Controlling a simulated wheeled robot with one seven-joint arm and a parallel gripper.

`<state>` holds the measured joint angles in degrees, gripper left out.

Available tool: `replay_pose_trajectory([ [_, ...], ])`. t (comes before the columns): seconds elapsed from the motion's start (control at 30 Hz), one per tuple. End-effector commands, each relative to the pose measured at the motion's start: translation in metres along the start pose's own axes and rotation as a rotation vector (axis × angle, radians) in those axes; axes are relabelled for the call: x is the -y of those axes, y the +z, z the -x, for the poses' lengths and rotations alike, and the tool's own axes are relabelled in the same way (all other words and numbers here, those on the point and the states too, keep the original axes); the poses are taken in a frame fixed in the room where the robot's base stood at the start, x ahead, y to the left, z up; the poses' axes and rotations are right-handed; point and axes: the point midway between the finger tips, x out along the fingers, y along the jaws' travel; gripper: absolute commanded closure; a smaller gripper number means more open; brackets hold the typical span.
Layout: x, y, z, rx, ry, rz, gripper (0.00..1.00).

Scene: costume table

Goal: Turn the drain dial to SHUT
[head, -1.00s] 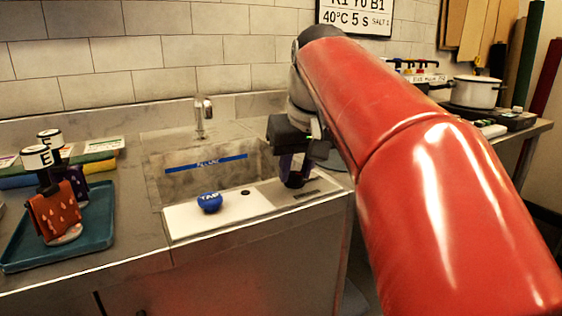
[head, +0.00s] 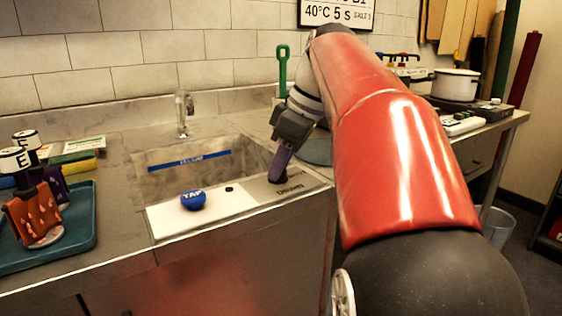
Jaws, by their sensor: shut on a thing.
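The drain dial (head: 277,181) is a small dark knob at the right end of the sink's front ledge, mostly hidden by my fingers. A grey label plate (head: 293,188) with dark lettering, too small to read, lies around and right of it. My gripper (head: 279,174) points down, tilted, with its tips at the dial, and is shut on it. Which way the dial points cannot be told.
A blue TAP knob (head: 193,200) sits on the white panel (head: 165,222), left of the dial. The sink basin (head: 160,185) with a faucet (head: 183,115) lies behind. A blue tray (head: 75,235) with puppet-like items stands left. A white pot (head: 454,85) is at far right.

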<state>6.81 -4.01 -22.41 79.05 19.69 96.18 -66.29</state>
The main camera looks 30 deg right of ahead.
Motion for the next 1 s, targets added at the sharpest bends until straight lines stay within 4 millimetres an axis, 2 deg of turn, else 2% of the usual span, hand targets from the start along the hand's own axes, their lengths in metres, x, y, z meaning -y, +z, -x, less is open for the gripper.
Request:
replay_pose_trajectory([
  [0.3,-0.0011,0.0,0.0001,0.0,-0.037,0.09,0.95],
  [0.77,-0.001,0.0002,-0.0001,0.001,-0.043,0.103,0.95],
  [0.8,-0.001,0.0002,-0.0001,0.001,-0.043,0.103,0.71],
  [0.93,-0.001,0.0002,-0.0002,0.001,-0.043,0.103,0.54],
  [1.0,-0.001,0.0002,-0.0002,0.001,-0.043,0.102,0.51],
])
